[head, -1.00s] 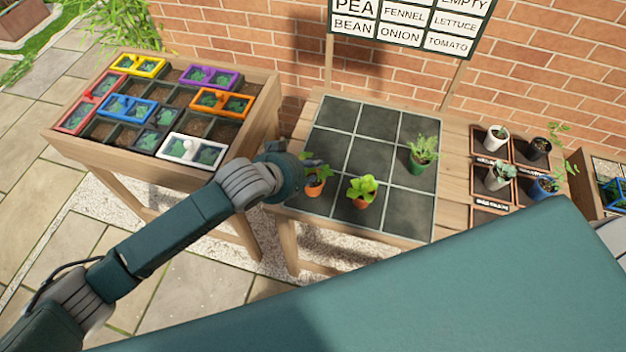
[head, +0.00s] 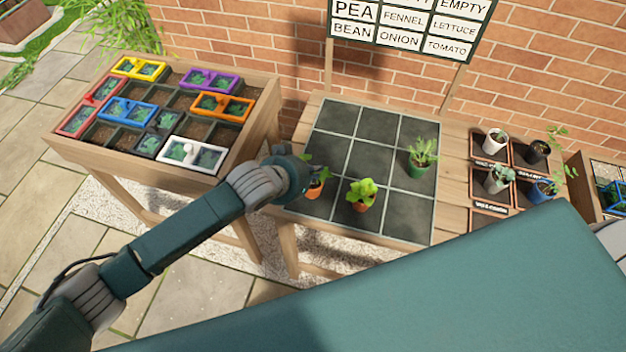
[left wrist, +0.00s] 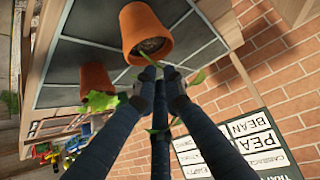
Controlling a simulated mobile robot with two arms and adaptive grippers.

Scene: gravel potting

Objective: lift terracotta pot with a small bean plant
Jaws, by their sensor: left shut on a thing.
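The terracotta pot with a bean plant (head: 318,189) is at the front left of the dark tiled mat (head: 327,147). My left gripper (head: 304,177) is at its left side and partly hides it. In the left wrist view, the terracotta pot (left wrist: 146,28) shows its soil opening toward the fingers. The left gripper's fingertips (left wrist: 158,78) are close together at its rim, with thin green stems and leaves around them. I cannot tell whether the pot is clear of the mat. My right gripper is out of view.
A second terracotta pot with a light green plant (head: 361,205) stands close by on the right. A green pot (head: 417,168) is farther right. A planter with coloured frames (head: 190,152) stands left. Several pots stand in trays (head: 490,208) at right. A label board (head: 405,34) stands behind.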

